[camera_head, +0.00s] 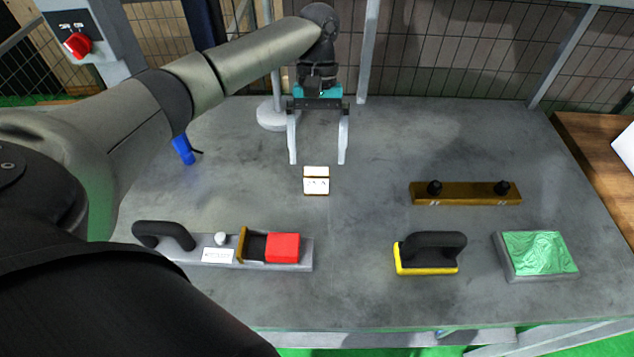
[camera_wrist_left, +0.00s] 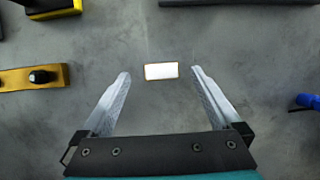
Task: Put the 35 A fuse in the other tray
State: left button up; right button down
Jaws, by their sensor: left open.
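My left gripper (camera_head: 318,160) is open and empty, above the table and behind a small white-faced block with brass-coloured edges (camera_head: 316,182). In the left wrist view the same block (camera_wrist_left: 161,71) shows between the open fingertips of the gripper (camera_wrist_left: 160,73), apart from both. Small marks on its face are too small to read, so I cannot tell whether it is the 35 A fuse. A shallow grey tray-like piece with a green top (camera_head: 540,254) is at the right; no second tray can be made out. My right gripper is not in view.
A grey fixture with a black handle and red block (camera_head: 283,247) lies front left. A yellow-based black-handled tool (camera_head: 430,253) stands front right, with a brass bar with black knobs (camera_head: 465,193) behind it. A blue item (camera_head: 183,149) is at left.

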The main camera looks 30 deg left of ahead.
aim_at(316, 168)
pick_arm(q)
jog(key=shift+s+d+f, duration=0.1)
jog(key=shift+s+f, duration=0.1)
jog(key=shift+f, duration=0.45)
jog(key=f, duration=0.1)
jog(key=f+b, duration=0.1)
jog(key=f, duration=0.2)
jog(key=shift+s+f+b, duration=0.25)
jog(key=shift+s+b, duration=0.05)
jog(key=shift+s+d+f, duration=0.15)
jog(key=shift+f, duration=0.2)
